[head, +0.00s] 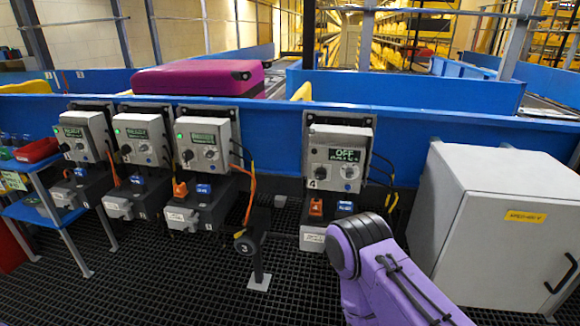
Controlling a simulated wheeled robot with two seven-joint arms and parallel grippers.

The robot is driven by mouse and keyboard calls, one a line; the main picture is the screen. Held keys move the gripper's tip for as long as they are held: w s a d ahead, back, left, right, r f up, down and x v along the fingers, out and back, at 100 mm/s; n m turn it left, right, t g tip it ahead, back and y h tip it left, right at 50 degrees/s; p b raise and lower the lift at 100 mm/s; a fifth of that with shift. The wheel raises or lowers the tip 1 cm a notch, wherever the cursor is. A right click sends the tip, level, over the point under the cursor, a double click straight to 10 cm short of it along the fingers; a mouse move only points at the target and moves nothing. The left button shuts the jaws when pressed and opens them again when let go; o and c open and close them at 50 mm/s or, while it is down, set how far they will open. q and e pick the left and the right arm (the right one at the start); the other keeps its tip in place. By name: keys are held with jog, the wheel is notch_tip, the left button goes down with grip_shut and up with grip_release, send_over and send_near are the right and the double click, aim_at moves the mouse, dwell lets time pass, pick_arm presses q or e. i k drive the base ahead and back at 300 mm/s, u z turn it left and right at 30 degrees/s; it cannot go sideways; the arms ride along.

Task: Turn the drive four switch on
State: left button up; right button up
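The drive four control box (337,160), marked 4, is a light grey case on the blue conveyor wall, right of centre. Neither gripper shows.
Several similar boxes, such as drive three (204,145), line the wall at left with green lights. A short post marked 3 (252,262) stands on the grating. A grey cabinet (495,230) is at right. A magenta suitcase (198,78) lies on the conveyor. A blue stand (48,213) is far left.

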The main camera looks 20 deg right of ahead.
aim_at(321, 173)
jog(key=z, duration=0.3)
jog(key=i, duration=0.8)
jog(key=z, duration=0.7)
